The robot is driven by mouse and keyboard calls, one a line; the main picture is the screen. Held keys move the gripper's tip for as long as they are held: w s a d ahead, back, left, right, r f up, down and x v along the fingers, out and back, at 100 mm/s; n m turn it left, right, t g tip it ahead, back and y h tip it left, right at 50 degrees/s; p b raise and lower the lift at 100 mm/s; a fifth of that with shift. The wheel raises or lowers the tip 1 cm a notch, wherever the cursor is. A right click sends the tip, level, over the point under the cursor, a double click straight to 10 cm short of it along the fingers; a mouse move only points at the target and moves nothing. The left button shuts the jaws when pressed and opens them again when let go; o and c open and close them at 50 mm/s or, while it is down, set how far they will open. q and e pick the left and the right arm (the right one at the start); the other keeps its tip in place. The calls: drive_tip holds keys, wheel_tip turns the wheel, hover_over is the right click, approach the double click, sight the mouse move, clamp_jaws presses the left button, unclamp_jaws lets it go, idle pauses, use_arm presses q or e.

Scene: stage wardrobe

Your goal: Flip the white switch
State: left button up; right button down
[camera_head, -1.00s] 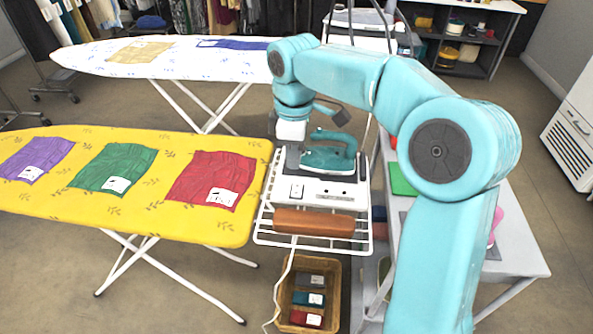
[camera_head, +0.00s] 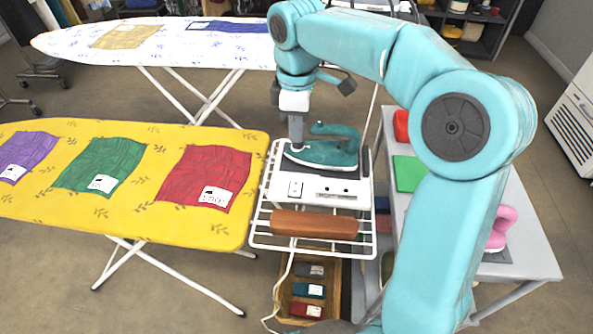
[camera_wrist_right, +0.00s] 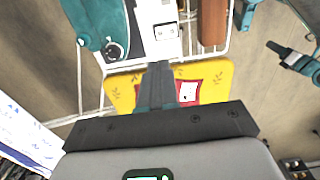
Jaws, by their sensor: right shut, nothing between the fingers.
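The white switch (camera_head: 295,188) is a small rocker in a dark frame on the white front panel of the iron station (camera_head: 345,188). The switch also shows in the right wrist view (camera_wrist_right: 166,31). My right gripper (camera_head: 296,143) is shut and empty. It points down behind the switch, beside the teal iron (camera_head: 325,153), apart from the switch. In the right wrist view its fingers (camera_wrist_right: 157,80) are together, and the switch is clear beyond them. I cannot tell which way the switch is tilted. My left gripper is not in view.
A yellow ironing board (camera_head: 130,221) with several cloths stands left of the station. A brown roll (camera_head: 314,224) lies on the wire rack (camera_head: 262,240) in front. A grey table (camera_head: 535,262) is at the right, partly behind my right arm.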

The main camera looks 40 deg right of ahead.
sight(297, 184)
wheel_tip(297, 184, down, 13)
drive_tip(key=b, duration=0.3)
drive_tip(key=shift+f, duration=0.55)
drive_tip(key=shift+f, duration=0.2)
drive_tip(key=shift+a, duration=0.1)
drive_tip(key=shift+s+a+r, duration=0.3)
drive_tip(key=shift+s+a, duration=0.1)
drive_tip(key=shift+a, duration=0.05)
